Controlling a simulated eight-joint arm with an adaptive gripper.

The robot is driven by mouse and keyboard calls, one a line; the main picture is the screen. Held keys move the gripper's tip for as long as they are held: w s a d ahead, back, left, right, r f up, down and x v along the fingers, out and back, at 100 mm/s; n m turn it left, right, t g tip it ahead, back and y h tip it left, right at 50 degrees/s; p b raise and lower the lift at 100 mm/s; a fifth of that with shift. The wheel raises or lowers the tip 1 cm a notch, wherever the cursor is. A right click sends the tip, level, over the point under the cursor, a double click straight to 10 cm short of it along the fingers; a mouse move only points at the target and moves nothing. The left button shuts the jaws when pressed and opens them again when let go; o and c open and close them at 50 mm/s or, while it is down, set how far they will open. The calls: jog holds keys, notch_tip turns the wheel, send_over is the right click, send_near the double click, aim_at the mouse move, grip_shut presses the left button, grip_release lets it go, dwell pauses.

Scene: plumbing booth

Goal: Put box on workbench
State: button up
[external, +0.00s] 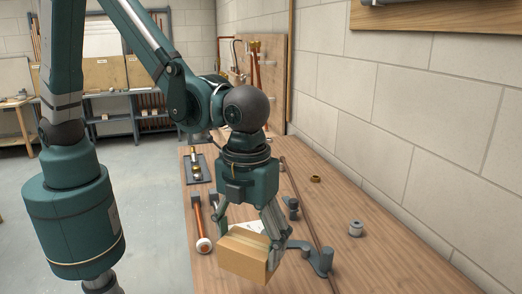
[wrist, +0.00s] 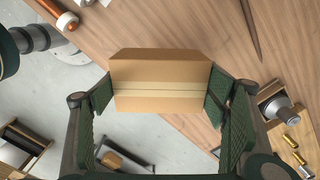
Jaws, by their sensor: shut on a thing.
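A brown cardboard box (external: 244,254) with a pale tape strip is between the fingers of my gripper (external: 258,228) in the external view. In the wrist view the box (wrist: 160,82) sits between the two padded fingertips of my gripper (wrist: 160,98), which press on its left and right sides. The wooden workbench (external: 375,255) runs along the wall, and its top also shows in the wrist view (wrist: 190,28). The box is over the near part of the bench. I cannot tell whether its underside touches the bench top.
An orange-handled tool with a white end (external: 203,243) lies left of the box. A grey pipe fitting (external: 320,258) and a long thin rod (external: 300,205) lie right of it. A small grey-white fitting (external: 355,229) and a brass ring (external: 315,179) lie farther right. The bench's right front is clear.

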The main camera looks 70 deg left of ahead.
aim_at(250, 278)
jog(key=shift+f, duration=0.1)
jog(key=shift+f, duration=3.05)
jog(key=shift+f, duration=0.15)
jog(key=shift+f, duration=1.75)
jog(key=shift+f+b, duration=0.2)
jog(key=shift+b, duration=0.15)
jog(key=o, duration=1)
jog(key=shift+r, duration=0.1)
jog(key=shift+o, duration=0.2)
jog(key=shift+r, duration=0.1)
jog(key=shift+r+p, duration=0.4)
jog(key=shift+r, duration=5.65)
